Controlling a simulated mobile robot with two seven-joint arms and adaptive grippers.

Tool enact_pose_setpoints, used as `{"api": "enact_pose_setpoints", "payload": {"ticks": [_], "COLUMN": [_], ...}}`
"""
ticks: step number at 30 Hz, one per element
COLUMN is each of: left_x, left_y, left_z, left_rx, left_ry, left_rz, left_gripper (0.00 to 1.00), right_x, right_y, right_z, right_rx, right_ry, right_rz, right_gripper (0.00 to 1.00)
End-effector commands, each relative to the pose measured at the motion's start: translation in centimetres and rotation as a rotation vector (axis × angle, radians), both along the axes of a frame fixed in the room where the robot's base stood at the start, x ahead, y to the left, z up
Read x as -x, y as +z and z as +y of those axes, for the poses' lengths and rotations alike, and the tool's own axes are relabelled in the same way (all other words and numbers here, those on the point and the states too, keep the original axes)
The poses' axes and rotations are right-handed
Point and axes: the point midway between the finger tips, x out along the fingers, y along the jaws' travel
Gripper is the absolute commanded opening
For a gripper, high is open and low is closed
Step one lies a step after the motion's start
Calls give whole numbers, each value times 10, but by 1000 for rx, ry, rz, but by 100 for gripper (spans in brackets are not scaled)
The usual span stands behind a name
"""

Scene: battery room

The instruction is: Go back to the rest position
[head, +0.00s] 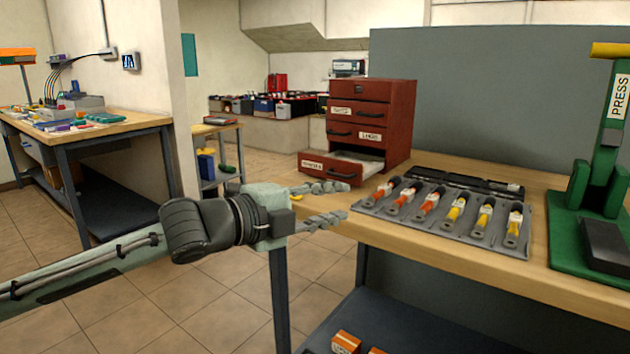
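My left gripper (346,201) reaches in from the left at the left end of the workbench (470,254). Its two fingers are spread apart, and no object shows between their tips. The gripper is in front of the red drawer cabinet (399,121) and just left of a grey tray (368,201). My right gripper is not in view.
The cabinet's bottom drawer (326,171) stands pulled out. The tray holds several orange and yellow-marked pieces in a row. A green press (597,185) stands at the right. Another bench (110,128) is at the far left, with open tiled floor between.

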Motion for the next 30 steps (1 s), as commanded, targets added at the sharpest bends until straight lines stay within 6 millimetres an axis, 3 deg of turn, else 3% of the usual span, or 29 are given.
{"api": "enact_pose_setpoints", "payload": {"ticks": [3, 8, 9, 17, 20, 26, 30], "left_x": [19, 45, 45, 10, -2, -13, 2], "left_y": [10, 23, 18, -44, -78, -178, -258], "left_z": [-41, -87, -88, -37, -11, 72, 144], "left_rx": [36, 79, 87, 165, 199, 266, 295], "left_ry": [-72, -158, -153, 48, 149, 439, 676], "left_rz": [0, 0, 16, 213, 306, 538, 697], "left_gripper": [30, 30, 30, 30, 30, 30, 30], "right_x": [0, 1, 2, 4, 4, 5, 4], "right_y": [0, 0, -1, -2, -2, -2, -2], "right_z": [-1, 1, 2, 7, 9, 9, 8], "right_rx": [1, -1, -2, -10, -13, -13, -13], "right_ry": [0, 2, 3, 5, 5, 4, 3], "right_rz": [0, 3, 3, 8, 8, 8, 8], "right_gripper": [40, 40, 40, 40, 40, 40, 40]}}
